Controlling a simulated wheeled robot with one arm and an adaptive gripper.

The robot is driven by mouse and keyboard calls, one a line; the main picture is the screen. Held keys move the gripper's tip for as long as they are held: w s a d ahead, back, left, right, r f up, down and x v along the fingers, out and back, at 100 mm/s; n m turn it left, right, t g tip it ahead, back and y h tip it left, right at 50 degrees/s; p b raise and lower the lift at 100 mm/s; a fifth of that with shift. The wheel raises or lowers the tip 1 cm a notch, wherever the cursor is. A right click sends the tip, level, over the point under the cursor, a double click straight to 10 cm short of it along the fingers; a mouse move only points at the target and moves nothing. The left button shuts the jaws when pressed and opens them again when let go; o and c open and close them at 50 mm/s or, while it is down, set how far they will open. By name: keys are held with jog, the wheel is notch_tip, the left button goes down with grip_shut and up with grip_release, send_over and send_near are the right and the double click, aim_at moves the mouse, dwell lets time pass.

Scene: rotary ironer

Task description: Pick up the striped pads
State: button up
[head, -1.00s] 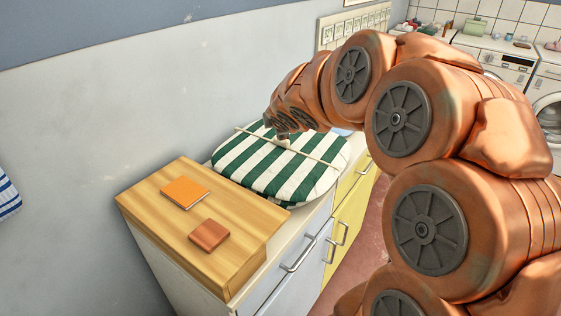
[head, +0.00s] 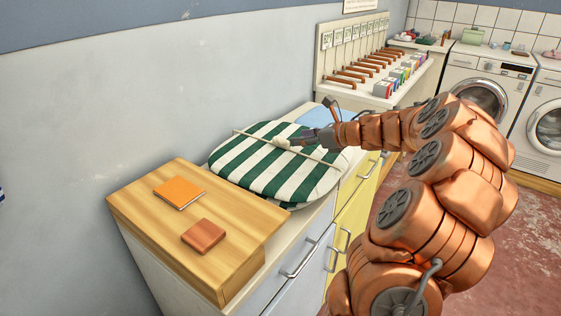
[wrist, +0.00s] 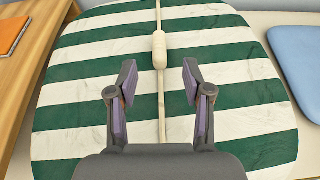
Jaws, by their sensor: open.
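The striped pads (head: 270,165) lie on the counter as a rounded green-and-white stack; I cannot tell how many layers there are. They fill most of the wrist view (wrist: 70,120). A thin pale rod or cord (head: 252,137) runs across the top, with a thicker pale grip (wrist: 159,50) at its middle. My gripper (wrist: 159,78) is open and empty, its fingers either side of the thin line, with the thick grip just ahead of the fingertips. In the head view my gripper (head: 297,139) is at the pads' upper right; its contact with them is unclear.
A wooden board (head: 150,215) in front of the pads holds an orange notebook (head: 179,192) and a brown block (head: 203,236). A folded blue cloth (wrist: 297,60) lies close to the pads' right. Wooden-handled tools (head: 365,70) and washing machines (head: 485,90) stand farther back.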

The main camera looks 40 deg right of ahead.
aim_at(284, 140)
jog(key=shift+f, duration=0.25)
jog(key=shift+f+p+x, duration=0.15)
jog(key=shift+p+x, duration=0.4)
jog(key=shift+x, duration=1.35)
jog(key=shift+f+p+x, duration=0.1)
jog(key=shift+p+x, duration=0.45)
jog(key=shift+x, duration=1.35)
jog(key=shift+s, duration=0.1)
jog(key=shift+c, duration=0.2)
grip_shut()
